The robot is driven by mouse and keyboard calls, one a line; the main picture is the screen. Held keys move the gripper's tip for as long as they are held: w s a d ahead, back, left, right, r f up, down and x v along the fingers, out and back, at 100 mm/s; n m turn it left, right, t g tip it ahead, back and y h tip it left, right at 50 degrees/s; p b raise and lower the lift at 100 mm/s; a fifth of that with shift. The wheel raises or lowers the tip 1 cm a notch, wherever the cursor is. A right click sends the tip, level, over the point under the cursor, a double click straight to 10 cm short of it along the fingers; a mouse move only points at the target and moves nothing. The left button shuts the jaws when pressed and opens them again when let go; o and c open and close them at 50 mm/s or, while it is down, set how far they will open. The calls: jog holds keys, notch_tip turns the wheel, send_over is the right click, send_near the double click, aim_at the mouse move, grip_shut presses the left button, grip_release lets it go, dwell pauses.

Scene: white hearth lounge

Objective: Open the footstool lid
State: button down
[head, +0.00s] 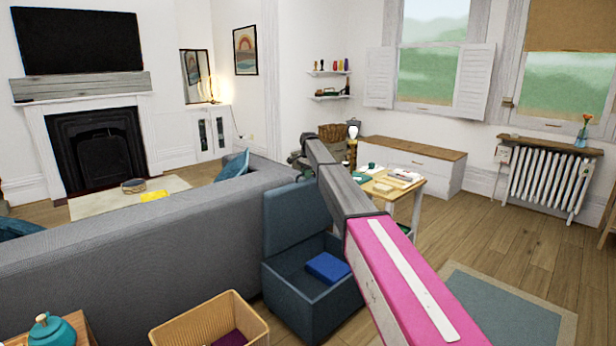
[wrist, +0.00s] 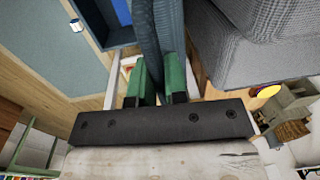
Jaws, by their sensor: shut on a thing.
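The blue-grey footstool (head: 310,302) stands in the head view at the right end of the grey sofa. Its lid (head: 292,217) is raised and stands about upright at the back of the box, so the inside shows. A blue folded item (head: 327,267) lies inside. In the wrist view my gripper (wrist: 159,78) has its green-padded fingers on either side of the lid's edge (wrist: 146,38), shut on it. In the head view my arm crosses in front of the lid's right side, and the fingers cannot be made out.
The grey sofa (head: 150,245) is close to the left of the footstool. A wicker basket (head: 180,325) stands at the front. A small wooden table (head: 405,190) with books is behind my arm. A blue-grey rug (head: 510,308) and bare floor lie to the right.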

jog(key=c, duration=1.2)
grip_release()
jog(key=shift+f, duration=0.1)
jog(key=shift+o, duration=0.2)
notch_tip(320, 180, up, 11)
jog(key=shift+s+d, duration=0.25)
jog(key=shift+s, duration=0.05)
jog(key=shift+f, duration=0.1)
